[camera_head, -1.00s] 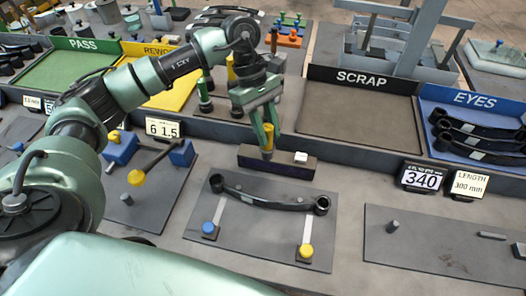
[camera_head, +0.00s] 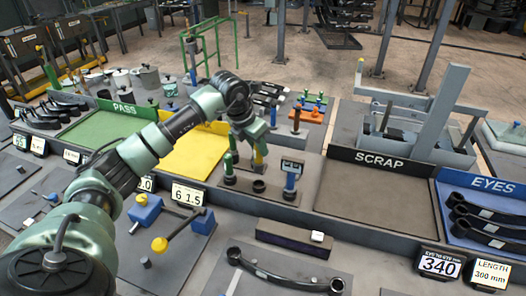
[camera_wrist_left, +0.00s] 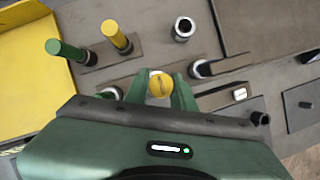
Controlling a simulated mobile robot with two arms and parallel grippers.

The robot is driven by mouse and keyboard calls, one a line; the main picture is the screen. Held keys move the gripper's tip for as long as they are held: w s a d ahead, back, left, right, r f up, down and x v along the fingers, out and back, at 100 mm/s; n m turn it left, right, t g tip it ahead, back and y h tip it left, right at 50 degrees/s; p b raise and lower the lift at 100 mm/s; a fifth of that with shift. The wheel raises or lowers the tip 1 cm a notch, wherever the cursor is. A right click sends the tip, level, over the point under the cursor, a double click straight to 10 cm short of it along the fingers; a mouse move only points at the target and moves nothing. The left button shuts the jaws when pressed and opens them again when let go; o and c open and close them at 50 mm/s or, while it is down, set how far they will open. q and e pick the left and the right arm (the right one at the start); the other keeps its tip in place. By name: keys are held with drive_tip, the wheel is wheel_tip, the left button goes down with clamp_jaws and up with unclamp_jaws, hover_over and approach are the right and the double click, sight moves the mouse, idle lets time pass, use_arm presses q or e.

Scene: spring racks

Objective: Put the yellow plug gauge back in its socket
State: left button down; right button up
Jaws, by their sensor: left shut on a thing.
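My left gripper (camera_head: 252,142) is shut on a yellow plug gauge, whose round yellow top (camera_wrist_left: 160,84) shows between the fingers in the left wrist view. It is over the gauge stand (camera_head: 275,197) behind the front bench. A green plug gauge (camera_wrist_left: 66,50) and a second yellow-handled one (camera_wrist_left: 115,36) stand beside each other to the left in the wrist view. A dark open ring socket (camera_head: 259,187) shows on the stand in the head view. The held gauge's lower end is hidden, so I cannot tell whether it touches a socket. My right gripper is not in view.
A blue-handled gauge with a display (camera_head: 291,172) stands close to the gripper's right. The yellow tray (camera_head: 195,155) lies left, and the SCRAP tray (camera_head: 375,195) right. A dark block (camera_head: 297,238) and curved spring arm (camera_head: 285,278) are in front.

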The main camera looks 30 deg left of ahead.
sight(257, 163)
use_arm(q)
drive_tip(key=shift+f+b, duration=0.95)
drive_tip(key=shift+f, duration=0.7)
drive_tip(key=shift+f+b, duration=0.75)
drive_tip(key=shift+f, duration=0.25)
drive_tip(key=shift+f+b, duration=0.1)
drive_tip(key=shift+b, duration=0.25)
drive_tip(key=shift+f+b, duration=1.05)
drive_tip(key=shift+f, duration=0.3)
drive_tip(key=c, duration=0.6)
unclamp_jaws()
drive_tip(key=shift+r, duration=0.15)
